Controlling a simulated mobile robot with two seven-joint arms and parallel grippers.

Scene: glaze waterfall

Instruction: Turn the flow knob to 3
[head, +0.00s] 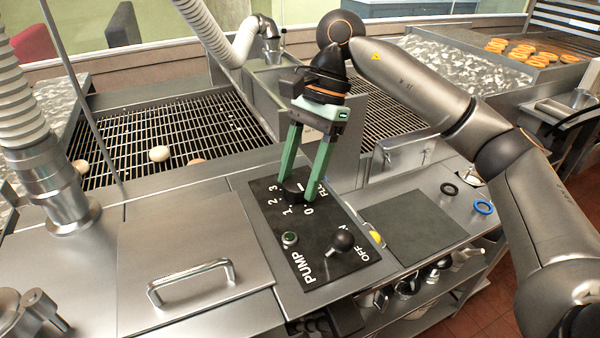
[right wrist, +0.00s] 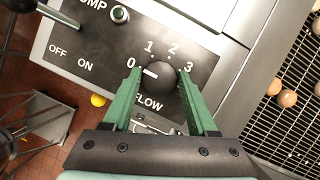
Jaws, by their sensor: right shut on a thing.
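The black flow knob (head: 292,192) sits on a black control panel (head: 268,215) marked 0, 1, 2, 3 and FLOW. In the right wrist view the knob (right wrist: 162,80) shows a white pointer line directed toward the 0. My right gripper (head: 296,192) reaches down from above with its green fingers on either side of the knob, shut on it. The right wrist view shows the fingers (right wrist: 156,92) flanking the knob. The fingers partly cover the FLOW label in the head view. My left gripper is not in view.
A pump lever with a black ball (head: 341,241) and a green-ringed button (head: 289,239) share the panel. A handled lid (head: 190,281) lies to the left. Behind is a wire grate (head: 150,130) with a few doughnuts. Blue and black rings (head: 483,207) lie at right.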

